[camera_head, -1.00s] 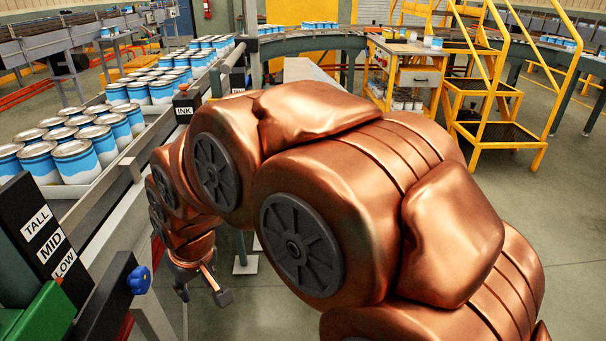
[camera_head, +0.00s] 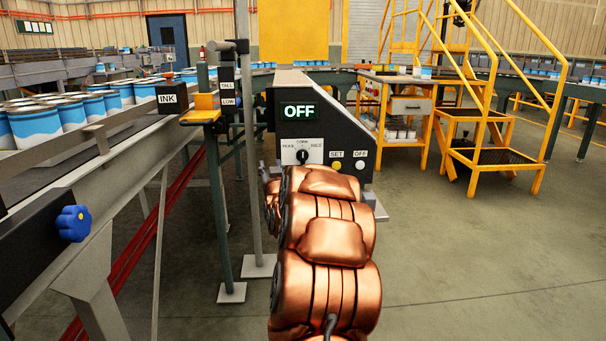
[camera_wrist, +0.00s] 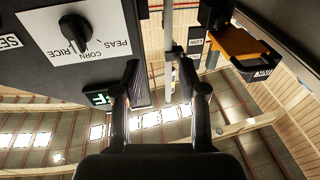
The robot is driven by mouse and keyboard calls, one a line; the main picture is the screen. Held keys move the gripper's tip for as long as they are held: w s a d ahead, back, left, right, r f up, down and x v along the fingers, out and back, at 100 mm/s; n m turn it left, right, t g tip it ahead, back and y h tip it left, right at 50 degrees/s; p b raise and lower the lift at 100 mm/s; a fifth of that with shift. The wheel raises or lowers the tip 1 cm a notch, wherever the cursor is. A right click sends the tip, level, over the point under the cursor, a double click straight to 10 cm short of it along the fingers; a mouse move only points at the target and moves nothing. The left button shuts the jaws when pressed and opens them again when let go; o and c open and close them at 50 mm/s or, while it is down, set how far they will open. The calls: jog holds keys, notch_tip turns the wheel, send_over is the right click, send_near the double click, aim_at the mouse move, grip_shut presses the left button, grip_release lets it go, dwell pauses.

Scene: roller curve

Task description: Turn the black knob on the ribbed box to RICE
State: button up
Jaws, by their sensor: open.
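The black knob (camera_head: 303,156) sits on a white plate marked PEAS, CORN and RICE, on the front of a dark box (camera_head: 347,128). No ribs can be made out on the box. The knob's bar stands about upright and appears to point at CORN. In the wrist view, which is upside down, the knob (camera_wrist: 76,28) is at the upper left, left of my fingers. My gripper (camera_wrist: 162,68) is open and empty, apart from the knob. In the head view my arm hides most of the gripper.
The box has a green OFF display (camera_head: 299,112) and SET (camera_head: 336,165) and OFF (camera_head: 360,165) buttons. A post with a yellow bracket (camera_head: 201,114) stands left of the box. A conveyor with blue cans (camera_head: 36,122) runs along the left.

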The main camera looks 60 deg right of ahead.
aim_at(303, 153)
jog(key=s+d+f+m+h+b, duration=0.25)
jog(key=s+d+h, duration=0.25)
jog(key=s+d, duration=0.25)
jog(key=shift+n, duration=0.35)
jog(key=shift+b+x, duration=1.2)
jog(key=shift+x, duration=3.2)
jog(key=shift+w+f, duration=0.1)
jog(key=shift+f, duration=0.05)
jog(key=shift+y, duration=0.3)
grip_shut()
jog(key=shift+f, duration=0.1)
